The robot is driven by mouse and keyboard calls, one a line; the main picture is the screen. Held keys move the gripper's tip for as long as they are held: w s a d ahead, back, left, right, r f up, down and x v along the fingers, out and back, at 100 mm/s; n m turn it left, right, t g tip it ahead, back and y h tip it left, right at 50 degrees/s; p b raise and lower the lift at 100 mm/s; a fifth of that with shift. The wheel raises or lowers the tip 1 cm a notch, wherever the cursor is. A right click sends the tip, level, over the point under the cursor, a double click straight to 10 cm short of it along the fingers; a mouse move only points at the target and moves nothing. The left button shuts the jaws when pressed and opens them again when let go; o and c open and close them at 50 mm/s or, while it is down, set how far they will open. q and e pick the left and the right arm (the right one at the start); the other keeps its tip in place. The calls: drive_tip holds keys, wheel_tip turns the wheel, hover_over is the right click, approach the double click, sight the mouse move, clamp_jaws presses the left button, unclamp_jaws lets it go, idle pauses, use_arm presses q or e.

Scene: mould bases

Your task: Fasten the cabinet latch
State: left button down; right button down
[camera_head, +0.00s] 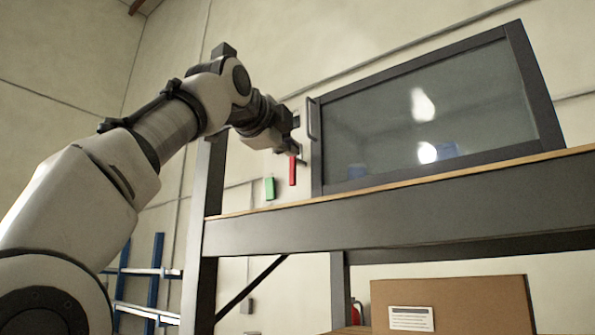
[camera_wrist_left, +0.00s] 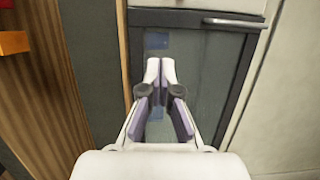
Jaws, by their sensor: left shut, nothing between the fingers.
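The cabinet (camera_head: 425,110) has a dark-framed glass door and stands on a high shelf. Its door looks closed against the frame, and a bar handle (camera_head: 313,119) sits at the door's left edge; the handle also shows in the left wrist view (camera_wrist_left: 236,22). A red upright bar (camera_head: 292,171), perhaps the latch, is below my left gripper (camera_head: 290,150). A green piece (camera_head: 270,188) is lower left of it. My left gripper is shut and empty beside the handle side of the door. Its fingertips (camera_wrist_left: 160,66) are in front of the glass in the wrist view. My right gripper is out of view.
The shelf (camera_head: 400,218) has a wooden edge and runs under the cabinet. A cardboard box (camera_head: 460,300) stands below it. Blue-and-white racking (camera_head: 150,275) is at the lower left. A red-orange block (camera_wrist_left: 14,42) shows at the wrist view's upper left.

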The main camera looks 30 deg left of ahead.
sight(296, 173)
use_arm(q)
drive_tip(key=w+p, duration=0.3)
drive_tip(key=w+a+p, duration=0.1)
drive_tip(key=w+p, duration=0.3)
drive_tip(key=w+a+p, duration=0.1)
drive_tip(key=w+p, duration=0.3)
drive_tip(key=shift+w+r, duration=0.2)
drive_tip(key=shift+w, duration=0.05)
drive_tip(key=a, duration=0.2)
drive_tip(key=a+f, duration=0.1)
drive_tip(key=a, duration=0.1)
drive_tip(key=shift+a, duration=0.1)
drive_tip(key=shift+w+d, duration=0.15)
drive_tip(key=shift+d, duration=0.05)
